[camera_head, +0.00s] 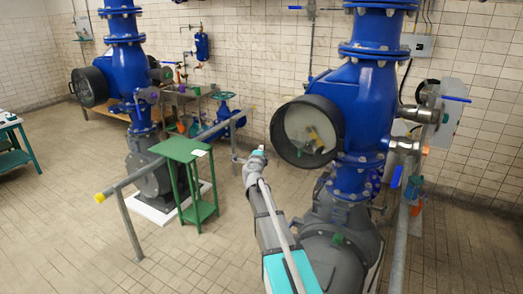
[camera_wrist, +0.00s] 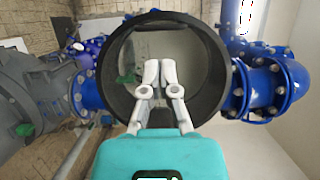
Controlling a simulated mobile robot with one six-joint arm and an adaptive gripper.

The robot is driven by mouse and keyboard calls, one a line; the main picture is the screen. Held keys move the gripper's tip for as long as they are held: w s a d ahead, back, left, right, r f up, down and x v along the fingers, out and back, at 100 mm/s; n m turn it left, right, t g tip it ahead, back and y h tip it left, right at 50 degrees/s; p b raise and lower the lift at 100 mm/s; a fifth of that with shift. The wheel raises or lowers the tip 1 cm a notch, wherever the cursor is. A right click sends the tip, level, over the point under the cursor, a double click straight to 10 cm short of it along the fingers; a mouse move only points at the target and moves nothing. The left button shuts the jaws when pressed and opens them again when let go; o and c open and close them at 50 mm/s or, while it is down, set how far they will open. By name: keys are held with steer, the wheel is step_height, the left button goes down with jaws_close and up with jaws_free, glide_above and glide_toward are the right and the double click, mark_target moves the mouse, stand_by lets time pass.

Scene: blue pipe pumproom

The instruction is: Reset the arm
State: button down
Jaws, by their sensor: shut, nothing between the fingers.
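My gripper (camera_wrist: 159,70) is shut and empty in the wrist view, its two pale fingers pointing ahead. Behind the fingers is a round black-rimmed housing (camera_wrist: 206,62) with a grey face. My arm reaches up from the bottom of the head view and ends just left of the same black-rimmed housing (camera_head: 277,142) on the right blue pipe. The fingers hold nothing. I cannot tell how far they are from the housing's face.
The blue pipe (camera_head: 375,85) stands right of my arm, with a grey pump casing (camera_head: 335,262) below. A green table (camera_head: 181,147) and a grey rail (camera_head: 132,230) with yellow ends stand to the left. The tiled floor at lower left is clear.

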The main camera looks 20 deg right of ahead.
stand_by(0.3)
steer(key=s+a+f+n+g+y+b, duration=0.1)
steer(key=s+a+f+n+y+b, duration=0.2)
steer(key=a+n+y, duration=0.4)
steer(key=s+a+f+n+g+y+b, duration=0.1)
steer(key=s+a+f+n+y, duration=0.15)
steer(key=a+f+n, duration=0.45)
steer(key=s+a+f+n+g+y+b, duration=0.1)
steer(key=s+a+f+n+y+b, duration=0.25)
steer(key=a, duration=0.55)
steer(key=s+f+n+g+h+b, duration=0.1)
steer(key=s+f+g, duration=0.3)
steer(key=s, duration=0.5)
steer(key=s+f+n+g+h+b, duration=0.1)
steer(key=s+f+n+g, duration=0.2)
steer(key=s+f, duration=0.3)
steer(key=s+f+n+g+h+b, duration=0.1)
steer(key=s+f+n+g, duration=0.2)
steer(key=s, duration=0.9)
step_height(320, 180, down, 3)
steer(key=shift+f+g, duration=0.1)
steer(key=shift+g, duration=1)
